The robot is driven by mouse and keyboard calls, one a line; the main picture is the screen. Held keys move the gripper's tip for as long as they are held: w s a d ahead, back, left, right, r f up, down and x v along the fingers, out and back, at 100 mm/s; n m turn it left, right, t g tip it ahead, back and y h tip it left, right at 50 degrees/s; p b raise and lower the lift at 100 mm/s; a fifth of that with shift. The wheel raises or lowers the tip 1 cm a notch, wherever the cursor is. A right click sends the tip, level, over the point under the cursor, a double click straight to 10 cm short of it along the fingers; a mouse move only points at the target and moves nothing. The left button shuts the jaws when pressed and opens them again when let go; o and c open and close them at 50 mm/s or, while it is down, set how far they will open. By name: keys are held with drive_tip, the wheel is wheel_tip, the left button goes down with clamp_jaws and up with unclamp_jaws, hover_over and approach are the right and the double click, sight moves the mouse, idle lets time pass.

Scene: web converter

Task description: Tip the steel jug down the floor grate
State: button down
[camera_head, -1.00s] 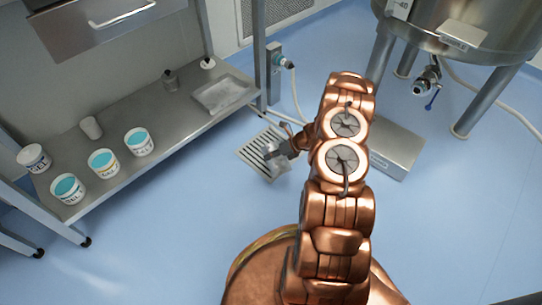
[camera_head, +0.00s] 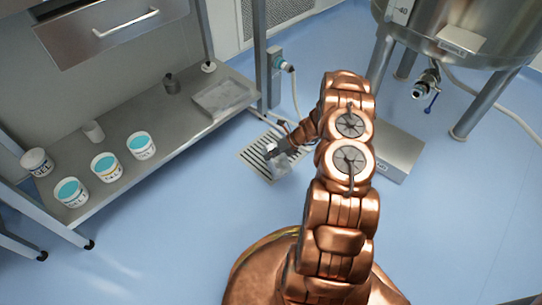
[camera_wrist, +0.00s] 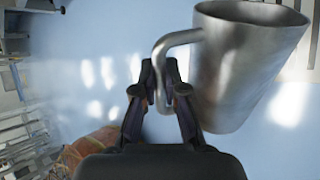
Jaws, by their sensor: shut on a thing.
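The steel jug (camera_wrist: 235,70) fills the upper right of the wrist view, its handle (camera_wrist: 172,55) toward my gripper. My gripper (camera_wrist: 166,75) is shut on that handle. In the head view, my gripper (camera_head: 285,148) and the small grey jug (camera_head: 282,166) are over the right part of the floor grate (camera_head: 251,158), left of my arm. The jug's inside is mostly hidden, so I cannot tell whether it holds anything. Its exact tilt and height above the grate are unclear.
A steel bench (camera_head: 130,178) at the left holds several white tubs and a shallow tray (camera_head: 222,97). A low steel box (camera_head: 398,150) stands right of my arm, near a large legged vessel (camera_head: 465,25). The blue floor in front of the grate is clear.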

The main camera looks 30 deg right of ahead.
sight(267, 148)
drive_tip(key=shift+w+r+m+g+p, duration=0.3)
drive_tip(key=shift+w+r+g+p, duration=0.35)
drive_tip(key=shift+p, duration=0.85)
drive_tip(key=shift+w+d+g, duration=0.1)
drive_tip(key=shift+g, duration=0.15)
drive_tip(key=shift+w+r, duration=0.2)
drive_tip(key=shift+w, duration=0.05)
drive_tip(key=shift+w+r+m+g+p, duration=0.2)
drive_tip(key=shift+m+g+p, duration=0.1)
drive_tip(key=shift+g, duration=0.1)
drive_tip(key=shift+w+d+r, duration=0.1)
drive_tip(key=shift+w, duration=0.1)
drive_tip(key=shift+w+r+g, duration=0.15)
drive_tip(key=shift+w+g, duration=0.15)
drive_tip(key=shift+g, duration=0.2)
idle(0.6)
